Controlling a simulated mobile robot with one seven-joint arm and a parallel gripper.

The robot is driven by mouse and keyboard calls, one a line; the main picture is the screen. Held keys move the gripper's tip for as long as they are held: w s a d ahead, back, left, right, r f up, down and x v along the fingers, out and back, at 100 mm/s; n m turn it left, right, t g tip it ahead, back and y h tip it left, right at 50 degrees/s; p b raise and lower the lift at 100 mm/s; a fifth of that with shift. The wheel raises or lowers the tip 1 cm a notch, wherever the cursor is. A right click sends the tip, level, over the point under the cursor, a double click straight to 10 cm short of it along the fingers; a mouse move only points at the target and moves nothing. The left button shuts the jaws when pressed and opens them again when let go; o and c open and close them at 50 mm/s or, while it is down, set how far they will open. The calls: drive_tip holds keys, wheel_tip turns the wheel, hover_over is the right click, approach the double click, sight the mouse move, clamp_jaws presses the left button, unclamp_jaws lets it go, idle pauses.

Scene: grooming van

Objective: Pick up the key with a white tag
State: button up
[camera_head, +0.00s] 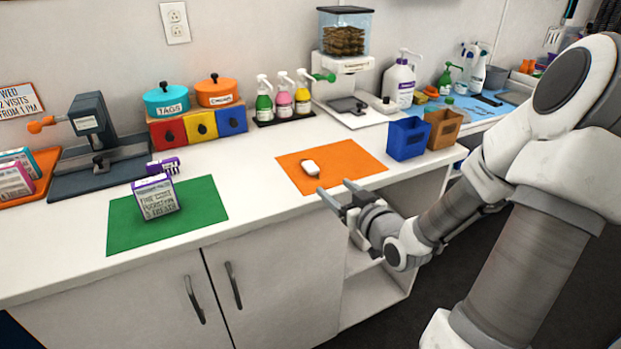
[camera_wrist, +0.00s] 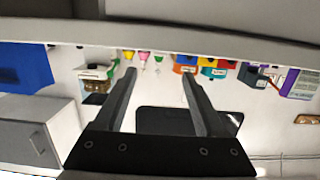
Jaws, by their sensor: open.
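A small white object (camera_head: 310,167), which looks like the white tag, lies on the orange mat (camera_head: 342,168) in the head view. I cannot make out a key on it at this size. My gripper (camera_head: 335,188) is at the counter's front edge, just in front and to the right of the white object. Its two fingers are apart with nothing between them. The wrist view shows my gripper (camera_wrist: 158,78) with both fingers spread. The white object does not show in the wrist view.
Blue (camera_head: 407,139) and brown (camera_head: 443,128) bins stand right of the orange mat. Pump bottles (camera_head: 283,103) and a dispenser (camera_head: 345,65) stand behind it. A green mat (camera_head: 195,205) with a box (camera_head: 155,197) lies left. The counter between the mats is clear.

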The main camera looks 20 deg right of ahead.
drive_tip(key=b, duration=0.2)
approach(306, 163)
drive_tip(key=w, duration=0.1)
drive_tip(key=w+f, duration=0.1)
drive_tip(key=w, duration=0.1)
drive_tip(key=shift+d+f, duration=0.2)
drive_tip(key=shift+f, duration=0.1)
drive_tip(key=shift+w+a+f+b, duration=0.1)
drive_tip(key=shift+w+b, duration=0.25)
drive_tip(key=shift+w, duration=1.1)
drive_tip(key=shift+w+f+b, duration=0.15)
drive_tip(key=shift+w+b, duration=0.15)
drive_tip(key=shift+w, duration=1.2)
clamp_jaws()
